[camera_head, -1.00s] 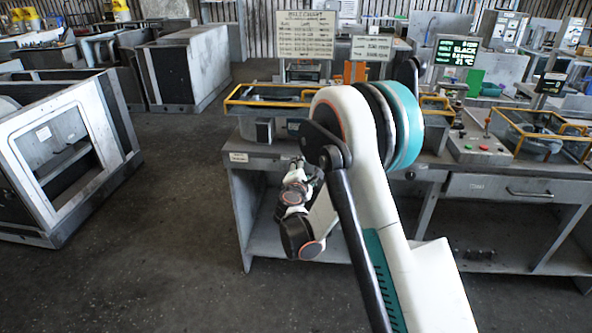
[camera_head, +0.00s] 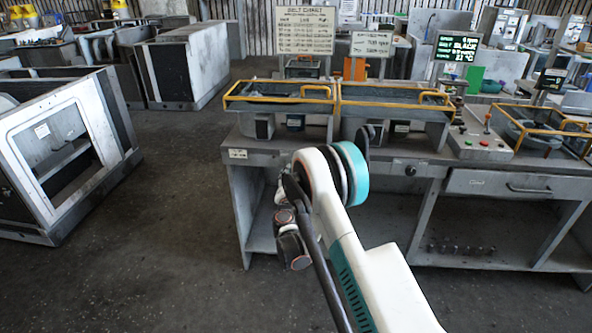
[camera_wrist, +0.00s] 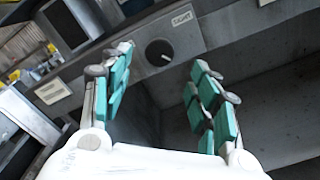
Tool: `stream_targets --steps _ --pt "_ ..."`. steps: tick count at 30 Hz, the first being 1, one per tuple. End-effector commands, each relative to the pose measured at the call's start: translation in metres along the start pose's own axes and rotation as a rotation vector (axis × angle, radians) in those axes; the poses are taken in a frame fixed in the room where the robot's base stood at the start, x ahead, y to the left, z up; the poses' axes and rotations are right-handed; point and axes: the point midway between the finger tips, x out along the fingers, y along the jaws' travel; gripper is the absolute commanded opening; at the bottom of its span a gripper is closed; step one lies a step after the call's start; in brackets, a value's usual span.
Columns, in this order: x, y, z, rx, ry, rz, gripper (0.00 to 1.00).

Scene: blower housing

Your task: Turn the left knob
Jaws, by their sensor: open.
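A round black knob (camera_wrist: 160,53) with a pale pointer mark sits on the grey bench front in the wrist view, beside a small white label (camera_wrist: 182,18). My gripper (camera_wrist: 163,70) is open and empty, its teal-padded fingers spread to either side below the knob in that picture. The fingers look apart from the knob; the exact gap cannot be told. In the head view another dark knob (camera_head: 410,170) shows on the bench front to the right of my arm. My arm covers part of the bench front there, and my fingertips are not clearly visible.
The bench (camera_head: 265,158) carries yellow-railed trays (camera_head: 278,101) and a control box (camera_head: 480,143) with buttons. A drawer (camera_head: 510,186) is at the right, with open shelf space below. A grey cabinet (camera_head: 20,150) stands at the left. The floor (camera_head: 150,240) between is clear.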

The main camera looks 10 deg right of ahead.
Motion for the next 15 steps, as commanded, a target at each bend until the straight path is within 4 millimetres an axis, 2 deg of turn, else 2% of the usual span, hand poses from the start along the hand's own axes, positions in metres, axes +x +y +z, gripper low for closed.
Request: stream_targets --steps 1,6,10,15 --pt "0.011 -0.002 -0.002 0.0 -0.001 -0.001 0.55" --pt "0.043 -0.002 -0.002 0.001 -0.001 -0.001 0.55" --pt "0.061 -0.002 -0.001 0.001 0.0 -0.001 0.55" --pt "0.074 0.0 -0.001 0.001 0.0 0.0 0.55"
